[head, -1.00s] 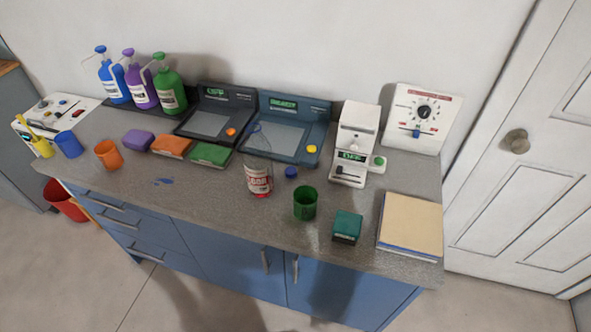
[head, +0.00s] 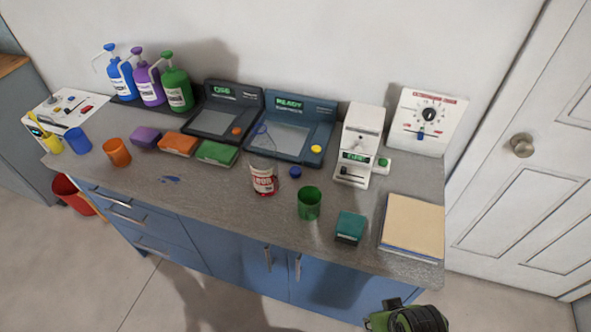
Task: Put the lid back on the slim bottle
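The slim bottle (head: 263,177) is clear with a red and white label and stands upright on the grey counter, with no lid on its neck. A small round blue lid (head: 295,172) lies on the counter just right of the bottle, apart from it. A green and black part of my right arm's end (head: 405,318) shows at the bottom edge, in front of the counter and well away from the bottle. Its fingers cannot be made out. My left gripper is not in view.
A green cup (head: 309,203), a teal box (head: 350,227) and a tan book (head: 412,225) stand right of the bottle. Two dark panel devices (head: 290,137) are behind it. A white machine (head: 357,150) is behind right.

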